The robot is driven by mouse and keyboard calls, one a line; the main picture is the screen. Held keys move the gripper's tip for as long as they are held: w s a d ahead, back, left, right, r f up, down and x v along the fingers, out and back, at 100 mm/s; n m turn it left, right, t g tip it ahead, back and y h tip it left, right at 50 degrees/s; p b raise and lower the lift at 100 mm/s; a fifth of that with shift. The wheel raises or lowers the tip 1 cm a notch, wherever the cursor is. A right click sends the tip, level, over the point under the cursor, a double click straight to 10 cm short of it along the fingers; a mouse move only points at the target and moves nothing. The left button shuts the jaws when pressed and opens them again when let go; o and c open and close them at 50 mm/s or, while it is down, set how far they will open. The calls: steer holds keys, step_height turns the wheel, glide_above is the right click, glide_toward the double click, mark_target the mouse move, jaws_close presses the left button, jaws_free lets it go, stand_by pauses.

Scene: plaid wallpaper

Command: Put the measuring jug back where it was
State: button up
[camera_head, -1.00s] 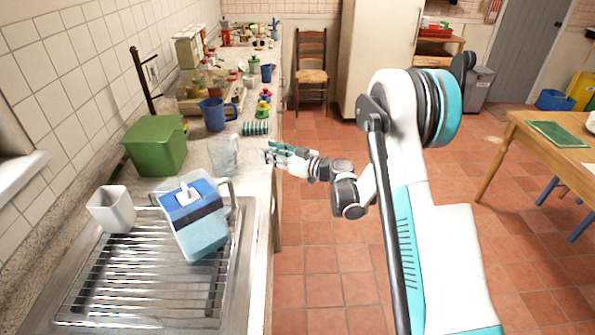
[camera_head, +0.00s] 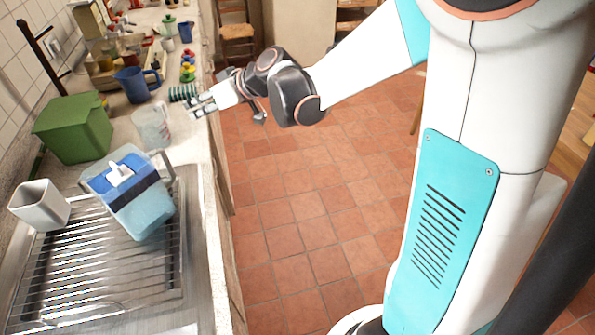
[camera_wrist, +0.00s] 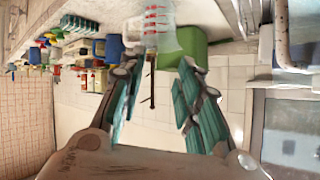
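The jug appears beyond the fingertips.
A green bin (camera_head: 78,128) stands left of the jug and a blue jug (camera_head: 133,84) behind it. A blue-lidded pitcher (camera_head: 140,205) and a white cup (camera_head: 40,205) are on the drying rack (camera_head: 95,275) in front. Open tiled floor (camera_head: 300,210) lies right of the counter.

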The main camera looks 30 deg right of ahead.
steer(key=s+d+m+h, duration=0.3)
steer(key=s+d+h, duration=0.1)
steer(key=s, duration=1.1)
steer(key=s+d+m+g+h, duration=0.1)
steer(key=s+d, duration=0.5)
steer(key=s, duration=0.9)
steer(key=m+h, duration=0.1)
steer(key=h, duration=0.1)
steer(key=shift+d+f+m+g+h, duration=0.2)
steer(key=shift+f+m+g+h, duration=0.1)
steer(key=shift+f+m+h, duration=0.1)
steer(key=shift+s, duration=0.1)
